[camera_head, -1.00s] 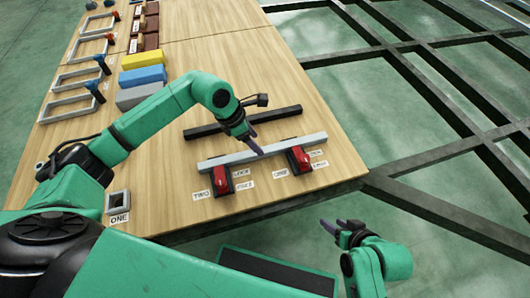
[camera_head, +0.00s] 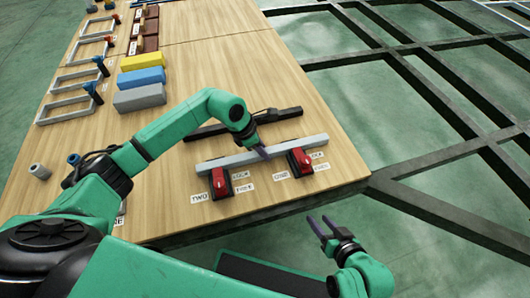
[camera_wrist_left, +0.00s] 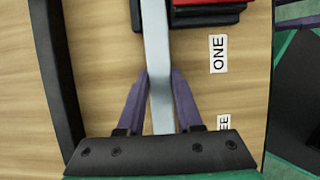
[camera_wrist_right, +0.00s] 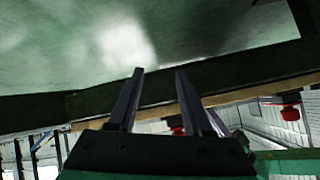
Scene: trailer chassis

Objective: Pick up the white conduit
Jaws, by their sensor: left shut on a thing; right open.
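The white conduit (camera_head: 225,161) is a long pale square bar lying across two red clamps near the table's front edge. My left gripper (camera_head: 263,152) is over its middle, right of centre. In the left wrist view the conduit (camera_wrist_left: 156,45) runs lengthwise between the two purple fingers (camera_wrist_left: 160,75), which are shut on it. It appears to be still resting at the clamps. My right gripper (camera_head: 320,221) is open and empty, off the table's front edge; its spread fingers also show in the right wrist view (camera_wrist_right: 159,72).
A black bar (camera_head: 203,132) lies behind the white conduit. The red clamps, TWO (camera_head: 219,182) and ONE (camera_head: 300,162), have labels beside them. Grey, blue (camera_head: 142,77) and yellow blocks lie farther back. The dark chassis frame (camera_head: 430,208) is at right.

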